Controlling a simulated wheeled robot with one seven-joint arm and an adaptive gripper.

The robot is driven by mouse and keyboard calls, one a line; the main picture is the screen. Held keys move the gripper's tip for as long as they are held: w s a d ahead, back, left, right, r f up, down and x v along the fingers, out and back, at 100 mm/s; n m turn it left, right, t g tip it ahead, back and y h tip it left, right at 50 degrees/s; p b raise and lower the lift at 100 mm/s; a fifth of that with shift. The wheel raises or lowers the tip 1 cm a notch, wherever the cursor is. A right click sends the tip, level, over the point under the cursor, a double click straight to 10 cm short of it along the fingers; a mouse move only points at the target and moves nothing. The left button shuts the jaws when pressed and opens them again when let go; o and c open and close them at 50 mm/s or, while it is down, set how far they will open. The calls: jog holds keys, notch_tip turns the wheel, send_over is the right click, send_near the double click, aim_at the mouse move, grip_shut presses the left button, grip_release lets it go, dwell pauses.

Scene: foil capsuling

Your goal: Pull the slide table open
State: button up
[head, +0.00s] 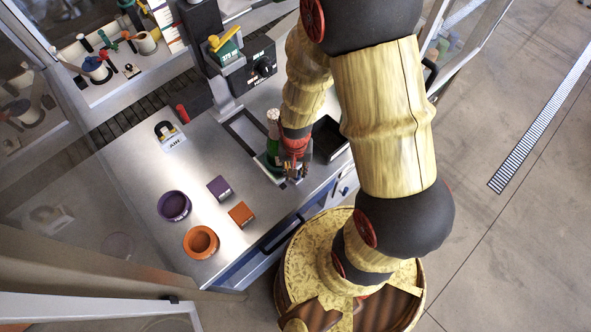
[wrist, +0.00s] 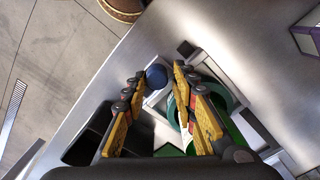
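The slide table (wrist: 157,98) is a light metal plate at the bench front. It carries a green ring-shaped holder (wrist: 237,93), and a blue ball knob (wrist: 156,76) is at its front. In the head view a green bottle (head: 272,148) with a pale top stands there, partly hidden by my gripper (head: 292,172). In the wrist view the yellow fingers of my gripper (wrist: 160,73) are apart, with the knob between their tips. A gap shows on the right of the knob; contact on the left is unclear.
A black tray (head: 328,139) is right of the slide table. The capsuling machine (head: 240,65) stands behind. Purple (head: 174,206) and orange (head: 201,242) bowls and small purple (head: 219,188) and orange (head: 241,214) boxes stand left. The floor right of the bench is clear.

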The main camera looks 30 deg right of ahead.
jog(key=shift+w+r, duration=0.15)
jog(key=shift+r, duration=3.85)
jog(key=shift+s, duration=0.35)
jog(key=s+a+r+n+t+b, duration=0.2)
jog(key=r+b, duration=0.3)
jog(key=b, duration=0.3)
jog(key=s+a+r+n+t+b, duration=0.1)
jog(key=s+r+n+t+b, duration=0.2)
jog(key=r+b, duration=0.3)
jog(key=n+b, duration=0.1)
jog(key=b, duration=0.2)
jog(key=shift+s+a+n+t, duration=0.15)
jog(key=shift+a+n+t, duration=0.15)
jog(key=shift+a+n, duration=0.1)
